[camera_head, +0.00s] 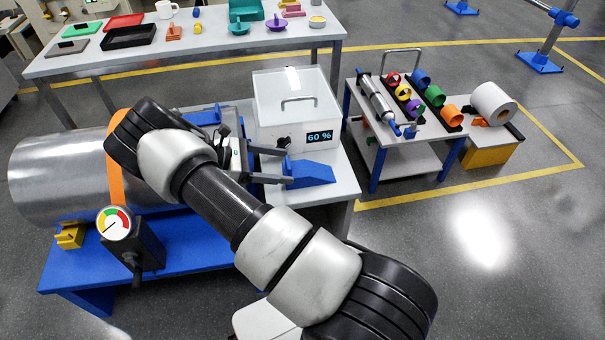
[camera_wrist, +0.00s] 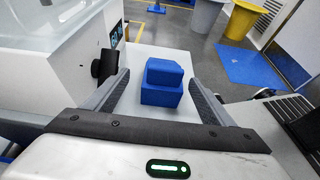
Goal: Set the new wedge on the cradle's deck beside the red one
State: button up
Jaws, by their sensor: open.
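A blue wedge (camera_head: 310,173) rests on the white table (camera_head: 338,198), in front of the white box. In the wrist view the blue wedge (camera_wrist: 162,83) is between the two fingers, with its stepped side showing and white table visible on both sides. My gripper (camera_head: 283,166) is open around the wedge's near end and does not appear shut on it. The cradle's blue deck (camera_head: 190,250) carries a large metal cylinder (camera_head: 60,175) with an orange strap. A yellow wedge (camera_head: 70,235) sits on the deck's left end. I see no red wedge; my arm hides part of the deck.
A clear-lidded white box (camera_head: 297,108) with a "60 %" display stands close behind my gripper. A dial gauge (camera_head: 114,223) stands at the deck's front. A cart (camera_head: 400,125) with coloured rolls is to the right. A long table (camera_head: 200,55) with small parts is behind.

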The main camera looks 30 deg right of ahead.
aim_at(294, 169)
jog(key=x, duration=0.7)
jog(key=shift+s+f, duration=0.3)
jog(key=shift+s, duration=0.05)
jog(key=shift+r, duration=0.1)
jog(key=c, duration=1.5)
